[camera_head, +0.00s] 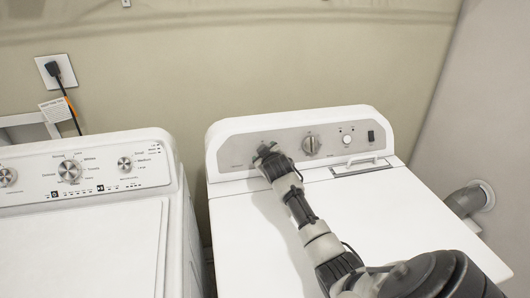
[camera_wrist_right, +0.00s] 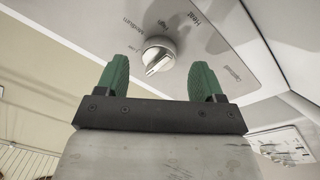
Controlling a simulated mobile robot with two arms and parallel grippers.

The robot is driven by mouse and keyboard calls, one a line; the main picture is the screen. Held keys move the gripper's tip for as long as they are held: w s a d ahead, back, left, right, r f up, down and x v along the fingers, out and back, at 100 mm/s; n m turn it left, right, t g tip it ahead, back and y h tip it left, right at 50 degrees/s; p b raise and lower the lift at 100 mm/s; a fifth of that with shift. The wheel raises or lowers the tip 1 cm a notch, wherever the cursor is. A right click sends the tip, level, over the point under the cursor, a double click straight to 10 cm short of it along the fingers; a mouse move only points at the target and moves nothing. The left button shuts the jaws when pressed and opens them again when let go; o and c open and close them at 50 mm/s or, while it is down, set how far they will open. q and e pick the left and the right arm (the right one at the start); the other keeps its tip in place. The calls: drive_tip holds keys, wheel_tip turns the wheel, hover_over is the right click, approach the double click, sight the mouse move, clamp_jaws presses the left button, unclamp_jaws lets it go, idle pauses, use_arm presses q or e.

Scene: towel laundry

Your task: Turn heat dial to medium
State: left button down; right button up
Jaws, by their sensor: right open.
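The heat dial (camera_wrist_right: 158,54) is a round silver knob with a raised grip bar on the dryer's grey control panel (camera_head: 237,153). In the right wrist view, Low, Medium, High and Heat are printed around it. Its grip bar runs slantwise; I cannot tell which setting it marks. My right gripper (camera_head: 266,151) is at the left part of the panel and hides this dial in the head view. In the wrist view its two green fingers (camera_wrist_right: 161,68) are open, one on each side of the dial, with nothing between them gripped. My left gripper is not in view.
A washer (camera_head: 90,240) stands to the left, with a narrow gap between. The wall is close behind.

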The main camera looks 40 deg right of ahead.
drive_tip(key=shift+x, duration=1.1)
drive_tip(key=c, duration=0.9)
